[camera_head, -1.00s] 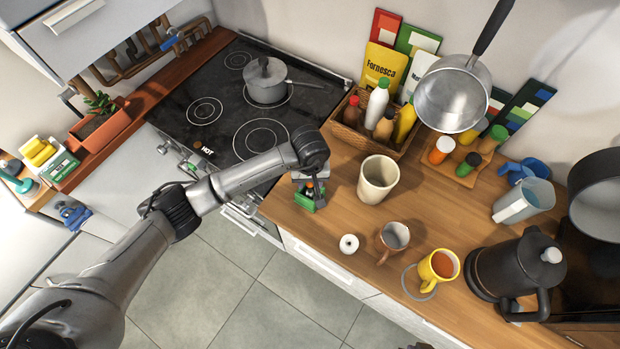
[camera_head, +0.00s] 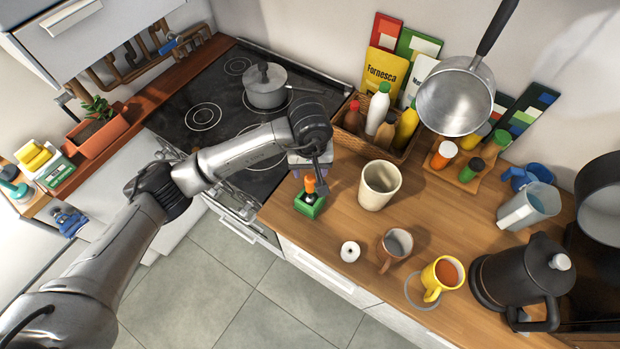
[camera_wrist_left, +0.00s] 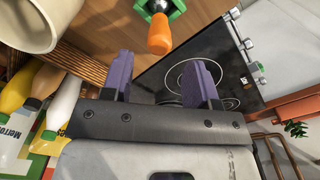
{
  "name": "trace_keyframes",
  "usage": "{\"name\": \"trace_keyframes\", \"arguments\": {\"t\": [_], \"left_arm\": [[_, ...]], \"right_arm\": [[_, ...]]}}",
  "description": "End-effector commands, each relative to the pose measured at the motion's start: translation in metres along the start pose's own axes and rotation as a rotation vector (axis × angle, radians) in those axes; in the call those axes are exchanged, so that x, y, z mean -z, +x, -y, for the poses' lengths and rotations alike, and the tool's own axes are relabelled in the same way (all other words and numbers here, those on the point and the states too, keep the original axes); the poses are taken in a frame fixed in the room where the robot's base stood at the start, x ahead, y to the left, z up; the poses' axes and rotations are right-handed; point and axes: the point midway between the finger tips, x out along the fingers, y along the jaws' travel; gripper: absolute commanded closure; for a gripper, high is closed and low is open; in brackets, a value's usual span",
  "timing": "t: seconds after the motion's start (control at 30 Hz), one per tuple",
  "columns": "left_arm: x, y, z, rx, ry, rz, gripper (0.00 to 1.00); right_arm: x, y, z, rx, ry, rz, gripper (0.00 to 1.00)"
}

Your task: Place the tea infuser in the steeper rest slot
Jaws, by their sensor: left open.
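The tea infuser shows as an orange handle (camera_head: 310,184) standing upright in a small green block (camera_head: 309,209), seemingly the steeper rest, at the counter's left front corner. Its lower part is hidden inside the block. In the left wrist view the orange handle (camera_wrist_left: 159,36) and part of the green block (camera_wrist_left: 176,10) show at the top, beyond the fingertips. My left gripper (camera_head: 312,168) is just above and behind the handle; its two purple fingers (camera_wrist_left: 161,75) are apart with nothing between them. My right gripper is not in view.
A cream canister (camera_head: 379,185) stands just right of the block. A white ring (camera_head: 350,251), a brown mug (camera_head: 396,246) and a yellow mug (camera_head: 440,276) line the front. A bottle basket (camera_head: 350,138) is behind; the stove (camera_head: 215,95) is left.

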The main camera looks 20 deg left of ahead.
Motion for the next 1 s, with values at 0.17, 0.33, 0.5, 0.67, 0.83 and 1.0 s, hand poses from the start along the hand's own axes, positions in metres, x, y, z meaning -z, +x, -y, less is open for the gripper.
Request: {"name": "trace_keyframes", "arguments": {"t": [0.17,0.33,0.5,0.67,0.83,1.0], "left_arm": [[0.0,-0.021,0.0,0.0,0.001,-0.002,0.46],[0.0,-0.03,0.0,0.001,0.001,0.0,0.46],[0.0,-0.033,0.0,0.002,0.0,0.001,0.46],[-0.005,-0.03,-0.004,-0.025,-0.002,0.017,0.46],[-0.049,-0.015,-0.042,-0.266,-0.05,0.187,0.46],[-0.127,-0.031,-0.097,-0.69,-0.261,0.611,0.46]], "right_arm": [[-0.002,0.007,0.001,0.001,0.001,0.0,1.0],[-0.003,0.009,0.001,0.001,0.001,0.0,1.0],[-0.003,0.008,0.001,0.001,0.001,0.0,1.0],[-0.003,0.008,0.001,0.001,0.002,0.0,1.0],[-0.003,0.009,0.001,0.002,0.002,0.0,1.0],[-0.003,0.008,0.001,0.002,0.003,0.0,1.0]]}}
